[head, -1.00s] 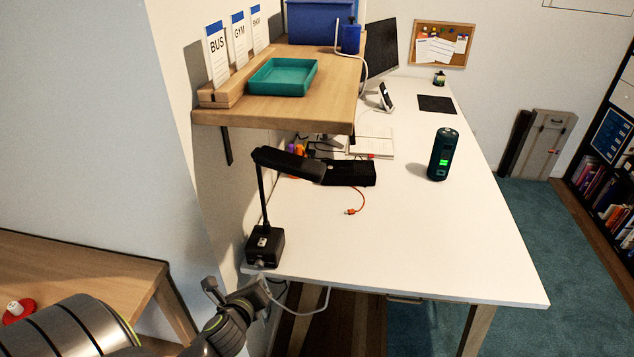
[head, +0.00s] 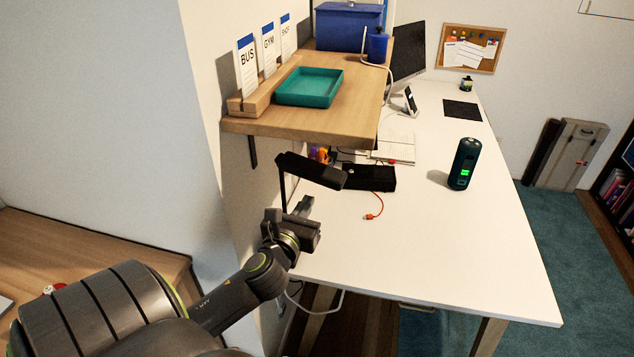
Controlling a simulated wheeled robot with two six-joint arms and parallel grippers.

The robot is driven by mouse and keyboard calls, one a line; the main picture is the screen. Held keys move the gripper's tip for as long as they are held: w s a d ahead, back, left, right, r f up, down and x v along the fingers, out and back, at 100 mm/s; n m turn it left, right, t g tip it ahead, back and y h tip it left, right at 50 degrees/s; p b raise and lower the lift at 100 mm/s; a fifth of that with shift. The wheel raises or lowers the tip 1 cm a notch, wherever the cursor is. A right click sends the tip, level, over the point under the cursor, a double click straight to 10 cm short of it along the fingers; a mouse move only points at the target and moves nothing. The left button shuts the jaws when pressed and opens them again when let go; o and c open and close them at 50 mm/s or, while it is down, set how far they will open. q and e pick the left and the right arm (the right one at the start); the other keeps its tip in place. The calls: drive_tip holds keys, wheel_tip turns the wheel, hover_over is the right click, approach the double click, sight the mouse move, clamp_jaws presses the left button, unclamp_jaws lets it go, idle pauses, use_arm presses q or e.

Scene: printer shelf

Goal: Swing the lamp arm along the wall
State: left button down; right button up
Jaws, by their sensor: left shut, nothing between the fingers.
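The black desk lamp stands at the near left corner of the white desk, close to the wall. Its flat lamp head (head: 311,171) points out over the desk, and the thin upright lamp arm (head: 283,192) shows below the head's left end. My left gripper (head: 304,206) is shut and empty, in front of the lower part of the lamp. It hides the lamp base and the bottom of the upright. I cannot tell whether it touches the lamp. My right gripper is out of view.
A wooden wall shelf (head: 345,125) with a teal tray (head: 310,87) and cards hangs above the lamp. A black box (head: 370,177) lies behind the lamp head, with a dark green cylinder (head: 464,163) farther right. The desk's near right part (head: 450,250) is clear.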

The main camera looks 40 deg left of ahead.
use_arm(q)
drive_tip(key=p, duration=0.2)
approach(331, 166)
drive_tip(key=shift+w+a+f, duration=0.2)
drive_tip(key=shift+w+a, duration=0.45)
drive_tip(key=shift+a, duration=0.1)
drive_tip(key=shift+w+d+n+g+y, duration=0.1)
drive_tip(key=shift+w+n+g+y, duration=0.4)
drive_tip(key=shift+w+n+y, duration=0.4)
drive_tip(key=w+n+g+y, duration=0.1)
drive_tip(key=w+g+y, duration=0.1)
drive_tip(key=w+a+n+g+y, duration=0.1)
drive_tip(key=n+y, duration=0.1)
drive_tip(key=w+n+g+y+b, duration=0.1)
drive_tip(key=w+g+y, duration=0.1)
drive_tip(key=shift+w+a+n+g, duration=0.3)
drive_tip(key=shift+w+n, duration=0.05)
drive_tip(key=shift+n, duration=0.05)
drive_tip(key=w+a+n+g+y+b, duration=0.3)
drive_tip(key=w+a+n+g+b, duration=0.3)
drive_tip(key=a+n+g+b, duration=0.1)
drive_tip(key=shift+w+a+g+b, duration=0.25)
drive_tip(key=shift+a+g+b, duration=0.65)
drive_tip(key=shift+a+g, duration=0.65)
drive_tip(key=shift+d+g, duration=0.2)
drive_tip(key=shift+g, duration=0.05)
